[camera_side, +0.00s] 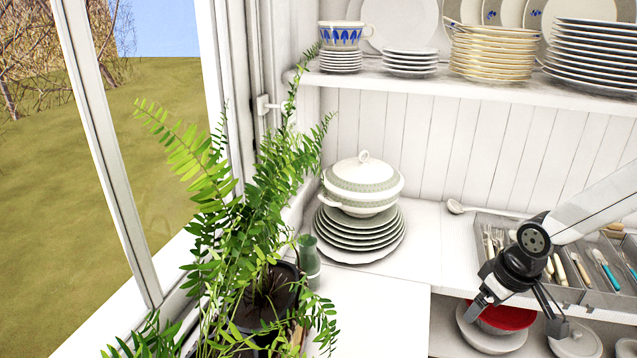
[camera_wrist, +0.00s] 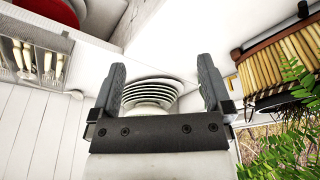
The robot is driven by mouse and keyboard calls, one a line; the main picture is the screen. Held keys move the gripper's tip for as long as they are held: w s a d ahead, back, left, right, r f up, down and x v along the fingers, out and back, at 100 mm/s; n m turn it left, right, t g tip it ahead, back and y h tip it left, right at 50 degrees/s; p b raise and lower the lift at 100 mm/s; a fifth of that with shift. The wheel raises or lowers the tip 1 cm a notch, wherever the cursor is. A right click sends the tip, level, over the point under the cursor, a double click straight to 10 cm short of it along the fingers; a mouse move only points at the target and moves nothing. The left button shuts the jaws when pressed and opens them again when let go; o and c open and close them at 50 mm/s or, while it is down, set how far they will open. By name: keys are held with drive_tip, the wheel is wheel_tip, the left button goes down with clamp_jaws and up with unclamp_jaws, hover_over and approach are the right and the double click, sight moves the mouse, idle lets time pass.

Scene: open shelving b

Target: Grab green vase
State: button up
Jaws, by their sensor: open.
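The green vase (camera_side: 309,258) is small and stands upright on the white counter, just right of the potted fern and left of the plate stack. Fern leaves and the pot partly crowd its left side in the side view. I cannot make out the vase in the wrist view. My gripper (camera_side: 514,312) is at the right of the side view, over the cutlery tray's front edge and well apart from the vase. It is open and empty. In the wrist view the two fingers of my gripper (camera_wrist: 162,72) are spread, with the plate stack showing between them.
A lidded tureen (camera_side: 363,182) sits on stacked plates (camera_side: 340,242). The fern (camera_side: 250,200) leans around the vase's left. A grey cutlery tray (camera_side: 570,293) is under my arm. A shelf (camera_side: 480,86) of dishes is above.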

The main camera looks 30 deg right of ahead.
drive_tip(key=n+t+y, duration=0.3)
drive_tip(key=t+y, duration=0.1)
drive_tip(key=t, duration=0.6)
approach(316, 248)
drive_tip(key=w+f, duration=0.1)
drive_tip(key=w, duration=0.3)
drive_tip(key=shift+w+a+f+n, duration=0.3)
drive_tip(key=shift+w+a+f, duration=0.1)
drive_tip(key=shift+w+a, duration=0.15)
drive_tip(key=shift+x, duration=1.3)
drive_tip(key=shift+a+x, duration=0.2)
drive_tip(key=shift+x, duration=2.3)
